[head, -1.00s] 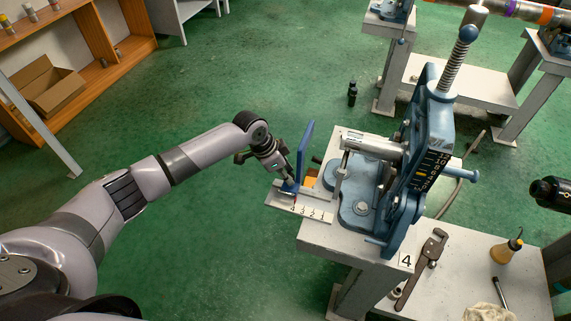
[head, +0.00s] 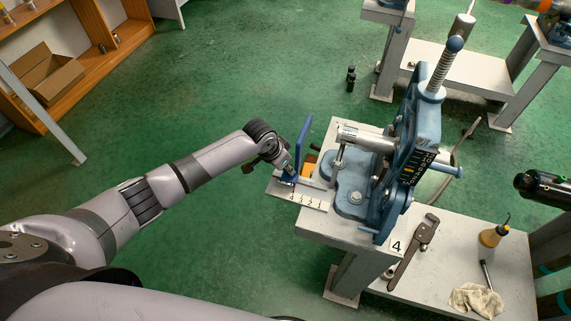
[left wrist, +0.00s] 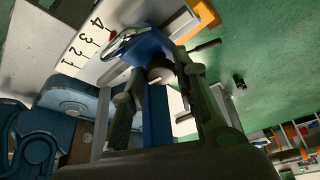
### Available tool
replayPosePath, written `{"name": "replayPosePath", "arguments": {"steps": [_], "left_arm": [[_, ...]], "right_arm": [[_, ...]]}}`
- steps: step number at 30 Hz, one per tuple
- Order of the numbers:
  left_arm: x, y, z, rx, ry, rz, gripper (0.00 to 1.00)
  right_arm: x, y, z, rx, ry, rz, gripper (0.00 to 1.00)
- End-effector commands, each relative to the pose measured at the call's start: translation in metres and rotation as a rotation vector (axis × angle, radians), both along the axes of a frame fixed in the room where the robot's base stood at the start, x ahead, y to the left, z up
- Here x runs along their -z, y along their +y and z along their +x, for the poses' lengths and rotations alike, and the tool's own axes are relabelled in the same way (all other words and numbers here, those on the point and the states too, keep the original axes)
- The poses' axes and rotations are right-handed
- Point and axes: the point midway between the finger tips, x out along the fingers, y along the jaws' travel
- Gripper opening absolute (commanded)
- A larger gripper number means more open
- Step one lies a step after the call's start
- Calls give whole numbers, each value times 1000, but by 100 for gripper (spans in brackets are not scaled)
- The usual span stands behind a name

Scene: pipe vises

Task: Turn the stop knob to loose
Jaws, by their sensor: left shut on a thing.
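The blue stop (head: 287,183) sits on a white scale plate (head: 312,204) marked 4 3 2 1, at the left of the vise. A tall blue plate (head: 304,142) rises from it. My left gripper (head: 287,171) is at the stop, pointing down to the right. In the left wrist view, my left gripper (left wrist: 160,76) has its fingers on both sides of a grey round knob (left wrist: 160,73) on the stop's blue body (left wrist: 147,46). The gripper is shut on this knob. In the head view the knob is mostly hidden by the gripper.
The blue pipe vise (head: 412,150) stands right of the stop on a grey bench (head: 335,232). An orange block (head: 309,168) is close to the gripper. A lower shelf (head: 452,255) holds a wrench (head: 413,250), a bottle and a rag. Green floor is free to the left.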

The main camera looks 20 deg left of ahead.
Motion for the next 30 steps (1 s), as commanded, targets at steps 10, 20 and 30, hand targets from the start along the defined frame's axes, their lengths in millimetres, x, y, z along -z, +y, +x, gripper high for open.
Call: {"name": "replayPosePath", "arguments": {"steps": [10, 20, 30], "left_arm": [[-1, 0, 1, 1, -3, 0, 36], [0, 0, 0, 2, -1, 0, 48], [-13, 3, -4, 3, -2, 0, 48]], "right_arm": [[0, 0, 0, 0, 0, 0, 31], [0, 0, 0, 0, 0, 0, 31], [0, -2, 0, -1, 1, -2, 31]]}}
